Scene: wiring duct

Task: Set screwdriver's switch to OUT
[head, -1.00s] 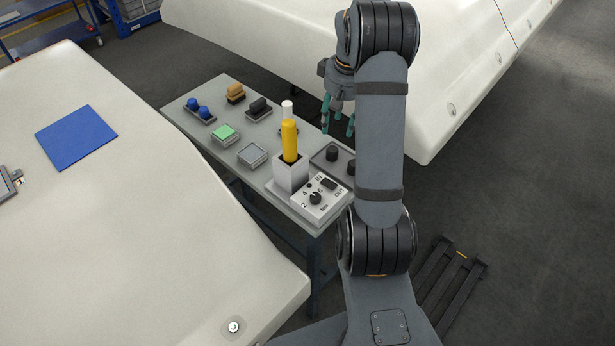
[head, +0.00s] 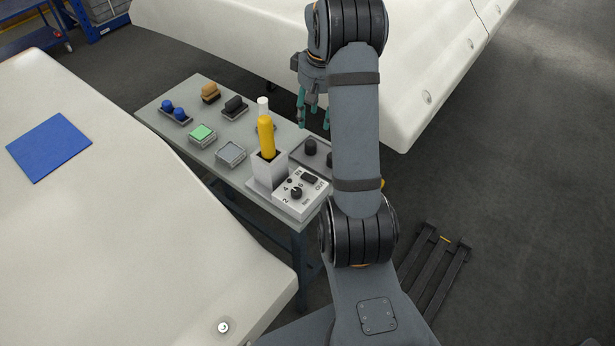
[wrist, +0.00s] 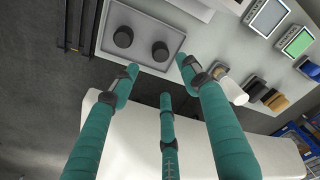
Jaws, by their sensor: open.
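The screwdriver (head: 265,137), yellow with a white top, stands upright in a light grey holder (head: 268,171) on the bench. In front of the holder is a white control box (head: 293,208) with a round black dial (head: 296,193) and a black switch (head: 309,178) between the words IN and OUT. Which way the switch is set is too small to tell. My gripper (head: 313,112) hangs over the bench's far right side, beyond the box, partly hidden by my arm. In the wrist view my gripper (wrist: 158,80) has its teal fingers spread and empty.
A grey tray with two black knobs (wrist: 141,41) lies near the fingers. Large white panels flank the bench.

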